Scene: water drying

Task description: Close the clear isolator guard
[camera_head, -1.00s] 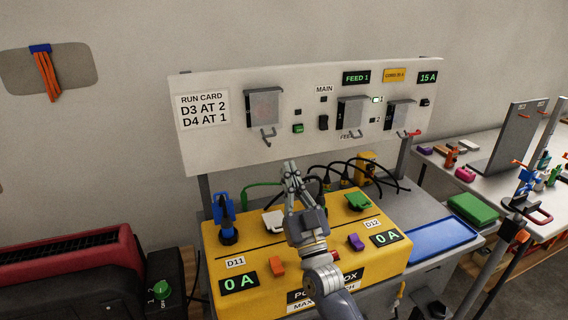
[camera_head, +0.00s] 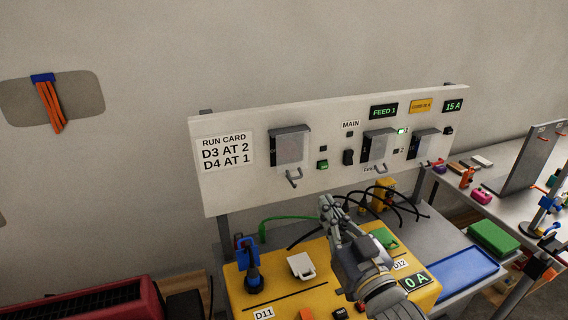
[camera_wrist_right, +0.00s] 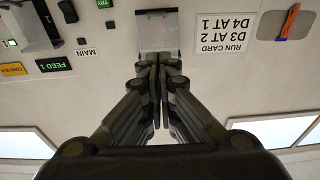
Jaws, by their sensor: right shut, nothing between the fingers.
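Three clear guards sit along the white panel (camera_head: 300,195): a left one (camera_head: 289,150), a middle one (camera_head: 378,149) and a right one (camera_head: 424,147). I cannot tell which of them the task means, or surely how far each stands open. A grey hook-shaped handle (camera_head: 293,180) shows below the left guard. My right gripper (camera_head: 326,203) is shut and empty, below and slightly right of the left guard, apart from it in the picture. In the right wrist view the shut fingertips (camera_wrist_right: 157,60) point at a clear guard (camera_wrist_right: 157,32). My left gripper is out of view.
The yellow power box (camera_head: 285,290) with a white part (camera_head: 301,266) and a green part (camera_head: 384,238) lies below my right arm. Black cables (camera_head: 405,200) loop behind it. A blue tray (camera_head: 467,266) is at right. Wall space above the panel is free.

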